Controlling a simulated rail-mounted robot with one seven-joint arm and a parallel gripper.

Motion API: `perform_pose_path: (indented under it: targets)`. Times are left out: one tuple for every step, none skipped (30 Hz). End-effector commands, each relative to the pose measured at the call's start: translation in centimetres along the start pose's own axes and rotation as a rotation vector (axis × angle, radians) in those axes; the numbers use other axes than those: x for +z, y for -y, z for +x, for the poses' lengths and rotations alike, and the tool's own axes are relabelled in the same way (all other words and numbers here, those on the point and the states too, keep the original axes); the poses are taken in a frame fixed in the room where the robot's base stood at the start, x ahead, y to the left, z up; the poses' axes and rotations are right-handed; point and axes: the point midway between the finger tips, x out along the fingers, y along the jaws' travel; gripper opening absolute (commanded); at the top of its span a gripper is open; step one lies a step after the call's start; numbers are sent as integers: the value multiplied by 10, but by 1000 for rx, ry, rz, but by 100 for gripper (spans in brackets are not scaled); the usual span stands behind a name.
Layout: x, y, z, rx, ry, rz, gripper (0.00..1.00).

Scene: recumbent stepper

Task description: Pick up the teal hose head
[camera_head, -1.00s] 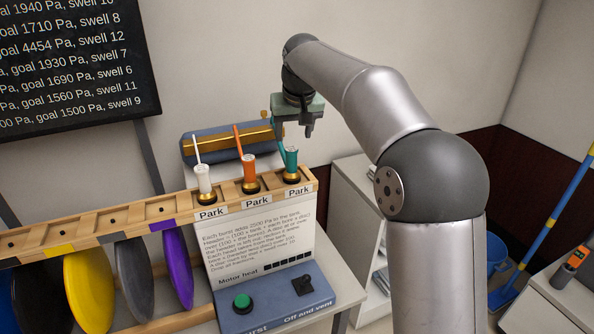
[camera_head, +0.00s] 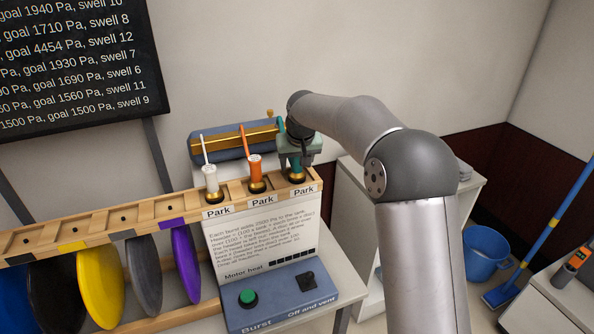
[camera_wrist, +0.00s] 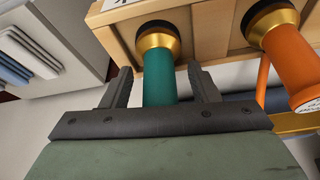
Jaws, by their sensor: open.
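The teal hose head (camera_head: 296,163) stands upright in the rightmost Park place of the wooden rack (camera_head: 230,197), mostly covered by my gripper in the head view. In the wrist view the teal hose head (camera_wrist: 160,83) lies between my two fingers, its brass collar (camera_wrist: 157,38) beyond the fingertips. My gripper (camera_wrist: 163,82) is open, with one finger on each side of the teal body. The gripper also shows in the head view (camera_head: 300,155).
The orange hose head (camera_head: 256,168) stands close beside on the left, and the white one (camera_head: 211,180) farther left. A blue device with a brass roller (camera_head: 230,142) is behind. A control box (camera_head: 270,303) sits in front. Coloured discs (camera_head: 101,284) hang at left.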

Motion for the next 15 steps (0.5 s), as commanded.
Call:
perform_pose_path:
  targets:
    - [0, 0, 0, 0, 0, 0, 55]
    - [0, 0, 0, 0, 0, 0, 55]
    - [0, 0, 0, 0, 0, 0, 55]
    - [0, 0, 0, 0, 0, 0, 52]
    - [0, 0, 0, 0, 0, 0, 44]
    - [0, 0, 0, 0, 0, 0, 33]
    - [0, 0, 0, 0, 0, 0, 24]
    - [0, 0, 0, 0, 0, 0, 16]
    - [0, 0, 0, 0, 0, 0, 5]
    - [0, 0, 0, 0, 0, 0, 0]
    - [0, 0, 0, 0, 0, 0, 0]
    - [0, 0, -1, 0, -2, 0, 0]
    - [0, 0, -1, 0, -2, 0, 0]
    - [0, 0, -1, 0, -1, 0, 0]
    - [0, 0, -1, 0, -1, 0, 0]
